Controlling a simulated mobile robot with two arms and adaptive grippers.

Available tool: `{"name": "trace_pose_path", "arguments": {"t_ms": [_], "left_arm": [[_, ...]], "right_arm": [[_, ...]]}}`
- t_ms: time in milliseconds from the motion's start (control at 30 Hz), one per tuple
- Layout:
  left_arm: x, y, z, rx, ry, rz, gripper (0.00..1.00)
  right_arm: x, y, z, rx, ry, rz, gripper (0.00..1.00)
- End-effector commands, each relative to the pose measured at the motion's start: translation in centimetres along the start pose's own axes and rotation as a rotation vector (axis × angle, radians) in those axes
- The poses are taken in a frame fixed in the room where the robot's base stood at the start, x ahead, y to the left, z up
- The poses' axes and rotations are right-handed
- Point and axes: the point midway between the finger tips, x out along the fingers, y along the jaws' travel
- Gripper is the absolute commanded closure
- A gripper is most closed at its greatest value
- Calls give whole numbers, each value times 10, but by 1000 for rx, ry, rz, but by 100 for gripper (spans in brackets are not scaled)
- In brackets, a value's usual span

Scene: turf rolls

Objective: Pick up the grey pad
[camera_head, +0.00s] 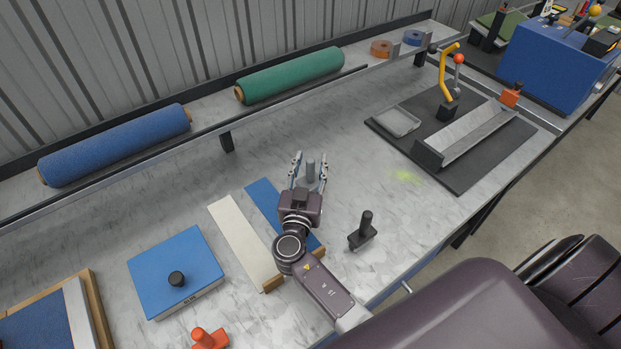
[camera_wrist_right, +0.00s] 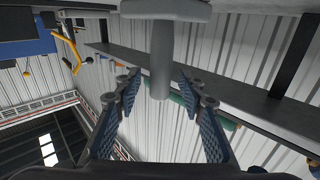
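The grey pad (camera_head: 311,170) stands on the workbench in the head view, its upright handle between my right gripper's fingers. Its flat base is partly hidden by the fingers. In the right wrist view the grey pad (camera_wrist_right: 163,50) shows as a plate at the top edge with a handle pointing down in the picture. My right gripper (camera_head: 309,165) is open, also in the wrist view (camera_wrist_right: 158,85). Its blue-padded fingers lie on either side of the handle, with visible gaps. My left gripper is not in view.
A dark handled tool (camera_head: 363,232) stands right of my right wrist. A cream strip (camera_head: 240,238) and a blue strip (camera_head: 266,203) lie under and left of it. A blue block with a black knob (camera_head: 176,270) is further left. Bare bench lies behind the gripper, before the shelf rolls.

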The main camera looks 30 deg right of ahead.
Motion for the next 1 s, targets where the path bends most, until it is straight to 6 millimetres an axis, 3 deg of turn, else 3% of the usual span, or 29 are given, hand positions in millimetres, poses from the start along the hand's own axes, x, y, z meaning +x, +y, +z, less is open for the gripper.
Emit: {"name": "trace_pose_path", "arguments": {"t_ms": [167,500,833,1000], "left_arm": [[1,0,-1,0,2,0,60],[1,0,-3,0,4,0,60],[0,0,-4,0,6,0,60],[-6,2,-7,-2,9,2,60]], "right_arm": [[0,0,1,0,0,0,64],[0,0,1,1,0,0,100],[0,0,-1,1,1,0,100],[8,-2,-14,4,2,-1,100]]}}
